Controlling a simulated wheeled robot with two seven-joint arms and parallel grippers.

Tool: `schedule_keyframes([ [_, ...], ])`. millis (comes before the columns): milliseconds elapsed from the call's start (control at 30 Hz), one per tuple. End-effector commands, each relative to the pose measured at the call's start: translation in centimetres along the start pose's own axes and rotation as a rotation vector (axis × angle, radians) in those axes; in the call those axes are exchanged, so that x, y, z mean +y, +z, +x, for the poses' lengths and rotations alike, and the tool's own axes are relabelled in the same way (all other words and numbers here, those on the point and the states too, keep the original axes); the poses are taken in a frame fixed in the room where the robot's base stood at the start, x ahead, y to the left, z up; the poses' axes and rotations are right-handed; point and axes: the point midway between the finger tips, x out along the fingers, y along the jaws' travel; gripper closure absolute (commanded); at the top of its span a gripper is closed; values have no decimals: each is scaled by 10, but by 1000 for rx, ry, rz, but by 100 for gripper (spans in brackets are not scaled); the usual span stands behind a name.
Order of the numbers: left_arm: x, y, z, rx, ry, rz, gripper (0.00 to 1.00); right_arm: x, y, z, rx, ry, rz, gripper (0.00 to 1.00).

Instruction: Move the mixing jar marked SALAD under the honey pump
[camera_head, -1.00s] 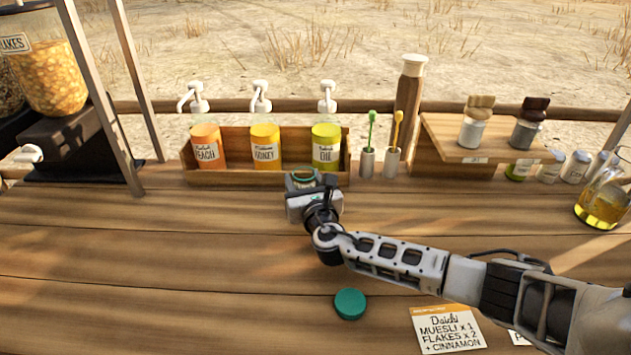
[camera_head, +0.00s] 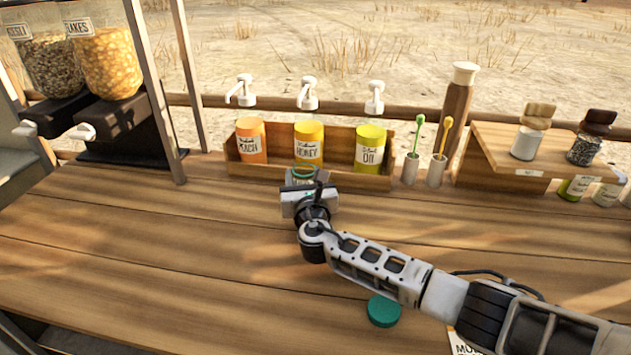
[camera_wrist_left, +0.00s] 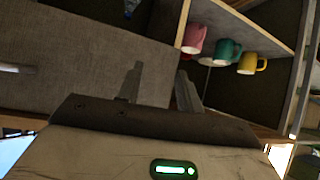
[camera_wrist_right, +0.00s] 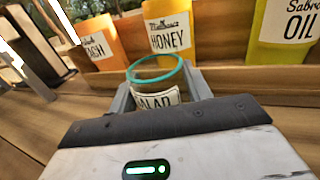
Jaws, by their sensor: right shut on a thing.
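The mixing jar (camera_wrist_right: 158,97) is clear with a green rim, and the letters "ALAD" show on its label in the right wrist view. My right gripper (camera_head: 305,185) is shut on the jar, in front of the pump box; the gripper hides much of the jar (camera_head: 302,173) in the head view. The honey pump bottle (camera_head: 309,145) is yellow-orange with a white pump head (camera_head: 308,93) and stands in the middle of the box, just behind the jar. My left gripper (camera_wrist_left: 160,90) shows in its wrist view with fingers apart and nothing between them, away from the counter.
Cereal dispensers (camera_head: 108,65) stand at left. Dipper holders (camera_head: 436,170) and a spice shelf (camera_head: 500,150) are at right. A green lid (camera_head: 383,311) lies in front. The left counter is clear.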

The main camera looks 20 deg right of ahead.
Motion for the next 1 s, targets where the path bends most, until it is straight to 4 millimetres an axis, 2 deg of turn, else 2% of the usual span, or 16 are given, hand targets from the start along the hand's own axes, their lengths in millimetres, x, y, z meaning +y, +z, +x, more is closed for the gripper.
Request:
schedule_keyframes([
  [100, 0, 3, 2, 1, 0, 0, 64, 7, -1, 2, 0, 0, 0, 78],
  [367, 0, 2, 1, 3, 0, 0, 64, 8, 0, 2, 0, 1, -1, 78],
  [400, 0, 2, 1, 3, 0, 0, 64, 8, 0, 2, 0, 1, -1, 43],
  [467, 0, 2, 1, 3, 0, 0, 64, 8, 0, 2, 0, 1, 0, 26],
  [933, 5, -2, 1, 6, 13, -18, 64, 7, 0, 2, 0, 0, -1, 26],
  [1000, 8, -7, -2, 9, 19, -22, 64, 8, -1, -10, 3, 3, 0, 26],
])
